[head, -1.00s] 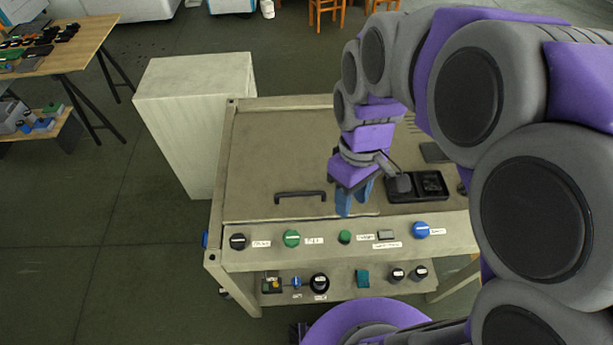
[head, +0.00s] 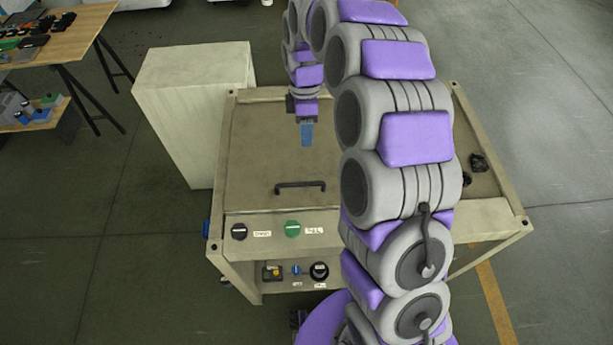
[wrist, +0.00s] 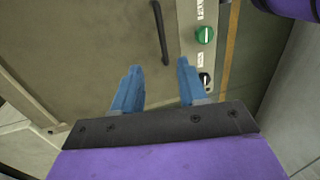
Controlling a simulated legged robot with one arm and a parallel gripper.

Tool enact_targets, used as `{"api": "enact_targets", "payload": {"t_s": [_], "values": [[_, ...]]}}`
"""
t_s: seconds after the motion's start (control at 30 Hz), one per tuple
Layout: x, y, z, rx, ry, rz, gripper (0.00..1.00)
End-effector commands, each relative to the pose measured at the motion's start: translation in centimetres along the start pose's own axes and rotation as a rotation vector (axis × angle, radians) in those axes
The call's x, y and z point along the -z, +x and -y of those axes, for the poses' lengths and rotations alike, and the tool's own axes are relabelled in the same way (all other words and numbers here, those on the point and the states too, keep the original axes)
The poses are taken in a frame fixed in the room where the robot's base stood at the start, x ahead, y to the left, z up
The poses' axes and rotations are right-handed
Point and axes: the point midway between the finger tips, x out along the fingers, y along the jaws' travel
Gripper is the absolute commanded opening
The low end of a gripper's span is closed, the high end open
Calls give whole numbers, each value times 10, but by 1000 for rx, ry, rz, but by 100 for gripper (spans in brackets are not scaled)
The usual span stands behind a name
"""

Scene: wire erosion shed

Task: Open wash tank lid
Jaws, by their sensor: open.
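The wash tank lid (head: 265,130) is a flat beige panel on top of the tank bench, lying flat and closed. Its dark bar handle (head: 300,186) runs along the lid near the front edge. My gripper (head: 307,140) is above the lid, behind the handle in the head view, with its blue fingers pointing down. In the wrist view my gripper (wrist: 157,88) has its two blue fingers apart with nothing between them. The handle (wrist: 160,32) shows beyond the fingertips, apart from them. My arm hides the right part of the lid and panel.
A front panel carries a black knob (head: 239,232) and a green knob (head: 292,229). A pale cabinet (head: 190,120) stands left of the bench. A wooden table (head: 50,45) is at far left.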

Motion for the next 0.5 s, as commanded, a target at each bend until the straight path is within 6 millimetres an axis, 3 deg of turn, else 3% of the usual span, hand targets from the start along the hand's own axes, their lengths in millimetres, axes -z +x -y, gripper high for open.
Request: {"api": "enact_targets", "payload": {"t_s": [0.17,0.5], "values": [[0,19,-1,0,-1,1,42],[0,86,0,4,-1,2,42]]}}
